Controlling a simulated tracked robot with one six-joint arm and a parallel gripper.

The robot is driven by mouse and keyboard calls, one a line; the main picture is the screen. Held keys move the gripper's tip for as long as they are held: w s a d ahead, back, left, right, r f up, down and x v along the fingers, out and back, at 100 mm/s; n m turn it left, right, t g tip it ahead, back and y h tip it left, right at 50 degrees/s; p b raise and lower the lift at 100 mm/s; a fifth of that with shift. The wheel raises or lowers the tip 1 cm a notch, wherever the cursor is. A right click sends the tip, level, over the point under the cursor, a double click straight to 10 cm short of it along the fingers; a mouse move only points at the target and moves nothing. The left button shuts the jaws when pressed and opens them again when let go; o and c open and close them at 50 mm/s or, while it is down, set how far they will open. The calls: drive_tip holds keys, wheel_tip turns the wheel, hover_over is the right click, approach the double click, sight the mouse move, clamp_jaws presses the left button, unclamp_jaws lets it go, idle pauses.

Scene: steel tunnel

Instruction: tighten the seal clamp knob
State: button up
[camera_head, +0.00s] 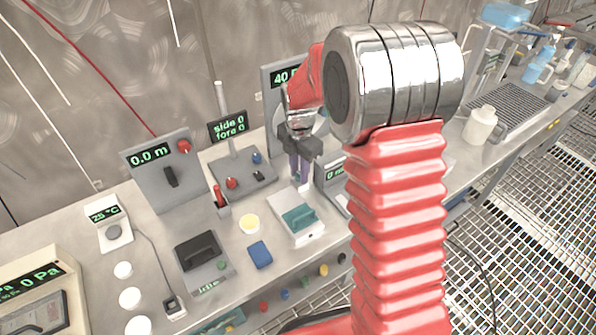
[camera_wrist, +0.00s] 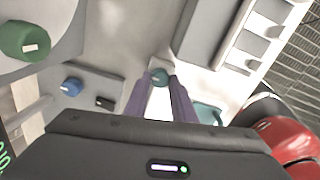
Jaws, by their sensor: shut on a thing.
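My gripper (camera_head: 301,186) points down over the bench, and its two purple fingers (camera_wrist: 160,84) also show in the wrist view. A white box with a teal block (camera_head: 297,217) stands just in front of the fingers.
A grey panel reading "40" (camera_head: 279,88) stands behind the gripper, partly hidden by my arm. The "side 0 fore 0" device (camera_head: 240,172) with a blue knob (camera_wrist: 71,86) is to the left. A blue block (camera_head: 260,254) and yellow disc (camera_head: 249,224) lie in front.

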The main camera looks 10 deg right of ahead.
drive_tip(key=shift+a, duration=0.3)
drive_tip(key=shift+c, duration=0.4)
drive_tip(key=shift+s+d, duration=0.1)
drive_tip(key=shift+d, duration=0.05)
clamp_jaws()
unclamp_jaws()
drive_tip(key=shift+d, duration=0.1)
